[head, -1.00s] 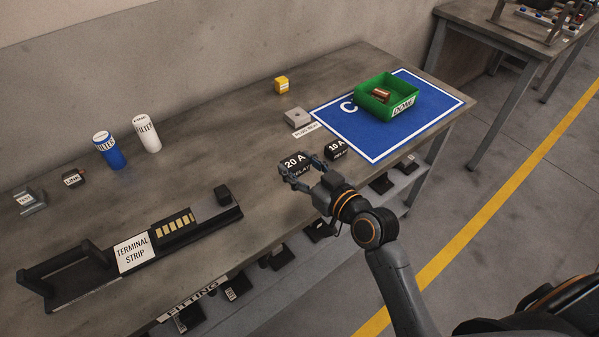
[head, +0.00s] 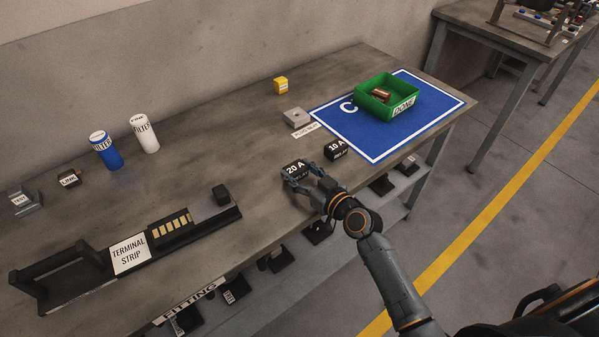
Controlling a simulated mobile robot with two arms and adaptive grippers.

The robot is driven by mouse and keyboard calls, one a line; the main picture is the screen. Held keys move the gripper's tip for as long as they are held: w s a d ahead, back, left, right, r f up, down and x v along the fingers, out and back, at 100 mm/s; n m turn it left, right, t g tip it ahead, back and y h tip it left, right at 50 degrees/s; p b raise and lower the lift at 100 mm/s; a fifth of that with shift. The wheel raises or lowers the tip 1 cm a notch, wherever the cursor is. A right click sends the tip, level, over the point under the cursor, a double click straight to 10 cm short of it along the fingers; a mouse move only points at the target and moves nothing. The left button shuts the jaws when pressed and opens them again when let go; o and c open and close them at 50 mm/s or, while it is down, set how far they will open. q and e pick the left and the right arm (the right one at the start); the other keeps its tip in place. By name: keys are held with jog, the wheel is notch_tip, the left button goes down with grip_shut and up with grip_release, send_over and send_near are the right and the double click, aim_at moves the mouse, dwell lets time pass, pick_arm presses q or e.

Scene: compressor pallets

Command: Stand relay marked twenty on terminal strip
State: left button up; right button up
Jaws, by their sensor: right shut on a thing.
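The black relay marked 20 A (head: 294,168) is near the front edge of the workbench, at the middle of the head view. My right gripper (head: 297,178) is shut on it, with its fingers at the relay's near side covering part of it. I cannot tell whether the relay touches the bench. The dark terminal strip (head: 129,254) lies along the front edge at the left. My left gripper is not in view.
A second relay, marked 10 A (head: 337,150), stands just right of the held one. A green bin (head: 387,98) sits on a blue mat (head: 373,142). Blue (head: 106,151) and white (head: 145,133) filters stand at the back left. The bench between relay and strip is clear.

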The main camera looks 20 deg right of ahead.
aim_at(302, 176)
jog(key=shift+f+b, duration=0.3)
jog(key=o, duration=1.2)
jog(key=shift+r, duration=0.1)
jog(key=shift+c, duration=0.2)
jog(key=v, duration=0.3)
jog(key=b+v, duration=0.1)
jog(key=v, duration=0.1)
jog(key=shift+s+d+f, duration=0.1)
jog(key=shift+d+f, duration=0.25)
jog(key=shift+f, duration=0.1)
jog(key=b+v, duration=0.1)
jog(key=v, duration=0.7)
jog(key=shift+s+r, duration=0.25)
jog(key=shift+r, duration=0.05)
jog(key=shift+d+f, duration=0.1)
jog(key=shift+d, duration=0.05)
